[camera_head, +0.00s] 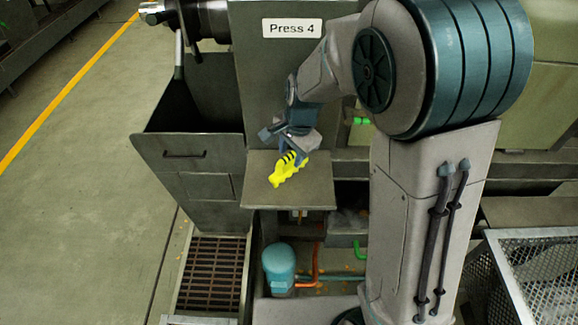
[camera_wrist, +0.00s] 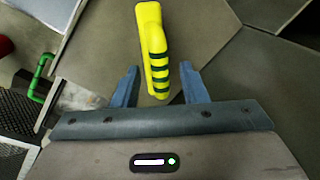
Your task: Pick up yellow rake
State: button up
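The yellow rake (camera_head: 284,170) is at the small metal shelf (camera_head: 310,193) in front of Press 4. In the wrist view it shows as a bright yellow bar (camera_wrist: 149,25) with several dark bands, running lengthwise between my fingers. I see no tines clearly. My gripper (camera_head: 292,154) is at the rake's upper part in the head view and hides some of it. In the wrist view my gripper (camera_wrist: 159,67) is open, with one blue finger on each side of the banded part. A gap shows between the rake and each finger.
The press body (camera_head: 265,90) rises behind the shelf. An open grey bin (camera_head: 190,185) stands left of it. Below are a blue-green motor (camera_head: 279,266) and an orange pipe (camera_head: 316,262). A mesh crate (camera_head: 535,270) stands at lower right. The floor at left is clear.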

jog(key=shift+w+a+f, duration=0.15)
jog(key=shift+f, duration=0.95)
grip_shut()
jog(key=shift+r, duration=0.1)
jog(key=shift+r, duration=0.4)
jog(key=r, duration=0.2)
jog(key=d+r+b, duration=0.1)
jog(key=shift+r, duration=0.35)
jog(key=s+d+r+b, duration=0.1)
jog(key=d+r, duration=0.2)
jog(key=d, duration=0.2)
jog(key=s+d+r+b, duration=0.1)
jog(key=s+d+r, duration=0.1)
jog(key=d, duration=0.3)
jog(key=shift+s+r, duration=0.3)
jog(key=shift+r, duration=0.4)
jog(key=shift+s, duration=0.15)
